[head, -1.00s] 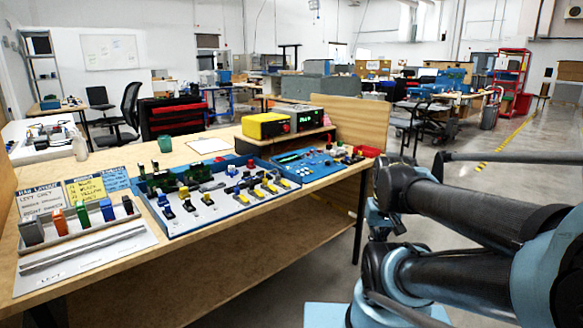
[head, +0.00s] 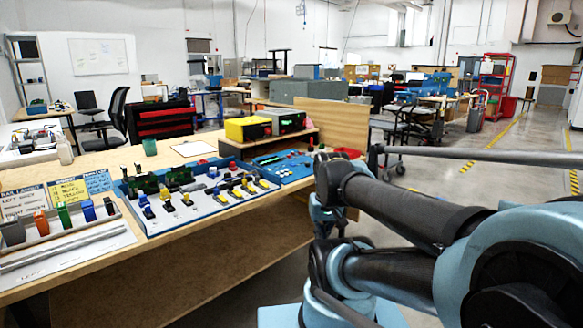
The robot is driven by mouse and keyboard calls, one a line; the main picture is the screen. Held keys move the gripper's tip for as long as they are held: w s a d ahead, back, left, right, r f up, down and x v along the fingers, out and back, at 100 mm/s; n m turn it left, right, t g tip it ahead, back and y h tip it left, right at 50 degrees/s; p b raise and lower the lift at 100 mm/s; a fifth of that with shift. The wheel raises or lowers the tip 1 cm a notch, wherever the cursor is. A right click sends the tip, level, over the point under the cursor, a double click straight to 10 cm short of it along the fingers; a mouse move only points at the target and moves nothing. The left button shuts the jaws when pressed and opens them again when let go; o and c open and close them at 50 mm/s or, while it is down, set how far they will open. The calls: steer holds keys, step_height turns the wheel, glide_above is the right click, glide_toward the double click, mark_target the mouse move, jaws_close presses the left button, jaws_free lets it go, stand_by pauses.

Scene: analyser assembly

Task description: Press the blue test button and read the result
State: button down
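A blue panel (head: 292,170) with a small green display (head: 268,161) and several small controls lies on the wooden workbench (head: 180,250). Its near right part is hidden behind my arm. I cannot make out which control is the blue test button. Left of the panel, a blue-edged tray (head: 160,228) holds several small yellow, black, white and blue parts. My arm's dark and light blue links fill the lower right, in front of the bench's right end. My gripper cannot be made out in this view.
A yellow box (head: 247,129) and a dark instrument (head: 283,120) with a lit display stand on a wooden riser behind the panel. A rack of coloured pieces (head: 62,216) and notes (head: 70,190) lie at left. Open floor (head: 440,160) lies beyond the bench's right.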

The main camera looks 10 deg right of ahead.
steer(key=w+a+r+m+t+y, duration=0.15)
steer(key=w+r, duration=0.55)
steer(key=w, duration=0.7)
step_height(320, 180, up, 9)
steer(key=m+t+y, duration=0.1)
steer(key=m+t, duration=0.5)
steer(key=t, duration=0.1)
glide_above(296, 165)
steer(key=s+d, duration=0.1)
steer(key=s, duration=0.1)
steer(key=shift+w+f, duration=0.2)
steer(key=shift+w, duration=0.05)
steer(key=shift+w+a+f, duration=0.15)
steer(key=shift+w+f, duration=0.1)
steer(key=shift+f, duration=1.2)
steer(key=shift+w+a+f, duration=0.2)
steer(key=shift+w+f, duration=0.05)
steer(key=shift+f, duration=1.15)
steer(key=shift+w+a+f, duration=0.15)
steer(key=shift+w+f, duration=0.1)
steer(key=shift+f, duration=1.2)
steer(key=shift+a+f, duration=0.1)
steer(key=shift+f, duration=0.55)
steer(key=shift+r, duration=0.1)
steer(key=shift+s+r, duration=0.15)
steer(key=shift+r, duration=0.5)
